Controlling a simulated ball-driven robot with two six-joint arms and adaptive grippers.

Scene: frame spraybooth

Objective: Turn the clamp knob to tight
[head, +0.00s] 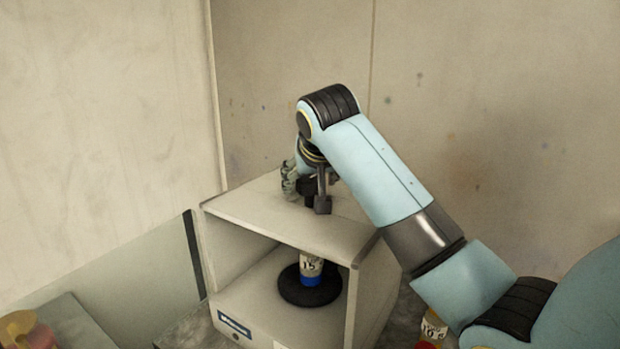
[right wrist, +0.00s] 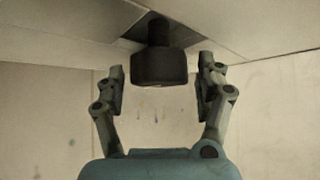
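The clamp knob (right wrist: 158,68) is a dark, short cylinder on a narrower stem. In the right wrist view it shows at the top middle, against a pale panel. In the head view a dark piece that looks like the knob (head: 308,187) stands on top of the pale box, partly hidden by my right gripper. My right gripper (head: 306,194) is over the box top. In the right wrist view its two fingers (right wrist: 161,88) are spread on either side of the knob, with a visible gap on each side. My left gripper is out of view.
The pale open-fronted box (head: 275,217) holds a dark round base (head: 310,292) with a labelled, blue-banded jar (head: 311,268) on it. Pale booth walls (head: 290,60) rise behind. Another jar (head: 433,325) stands at the lower right, and an orange item (head: 25,328) at the lower left.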

